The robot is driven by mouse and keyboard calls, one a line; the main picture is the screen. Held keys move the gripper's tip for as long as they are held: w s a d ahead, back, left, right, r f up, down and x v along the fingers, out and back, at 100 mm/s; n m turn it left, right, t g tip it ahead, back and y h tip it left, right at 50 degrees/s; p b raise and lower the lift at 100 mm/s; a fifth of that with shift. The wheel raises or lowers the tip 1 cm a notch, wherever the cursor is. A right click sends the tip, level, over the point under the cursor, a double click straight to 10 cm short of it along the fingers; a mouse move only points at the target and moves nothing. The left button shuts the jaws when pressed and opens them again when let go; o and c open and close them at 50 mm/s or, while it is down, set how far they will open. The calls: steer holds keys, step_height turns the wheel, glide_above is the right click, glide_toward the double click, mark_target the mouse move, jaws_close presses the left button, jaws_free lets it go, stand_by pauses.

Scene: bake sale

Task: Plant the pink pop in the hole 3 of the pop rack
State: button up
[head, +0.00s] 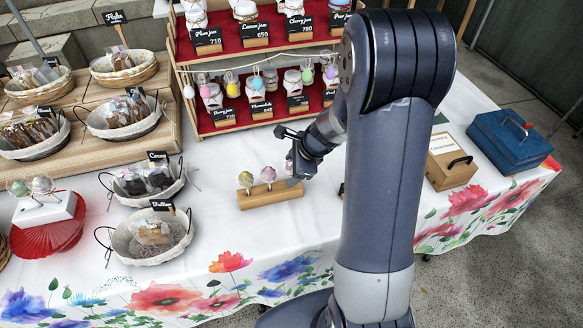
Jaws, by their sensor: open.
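The pop rack (271,197) is a small light wooden block on the white tablecloth, in the middle of the head view. The pink pop (289,167) shows at the rack's right end, partly hidden by my gripper. My gripper (297,170) is open, right at the pink pop. Its fingertips are small and partly hidden, and I cannot tell whether they touch the pop. The pink pop's stick and the hole under it are hidden.
Wire baskets (150,242) of bagged treats stand left of the rack. A white stand with pops (48,208) is at far left. A red-shelved jar display (262,108) rises behind. A wooden box (450,160) and a blue box (509,140) are at right. The cloth before the rack is clear.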

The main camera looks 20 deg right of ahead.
steer(key=p+v, duration=0.1)
steer(key=v, duration=0.9)
steer(key=shift+s, duration=0.1)
steer(key=b+x, duration=0.1)
steer(key=x, duration=0.9)
steer(key=shift+a+f, duration=0.1)
steer(key=shift+f, duration=0.15)
steer(key=shift+r+p, duration=0.3)
steer(key=shift+r, duration=0.15)
steer(key=shift+f, duration=0.1)
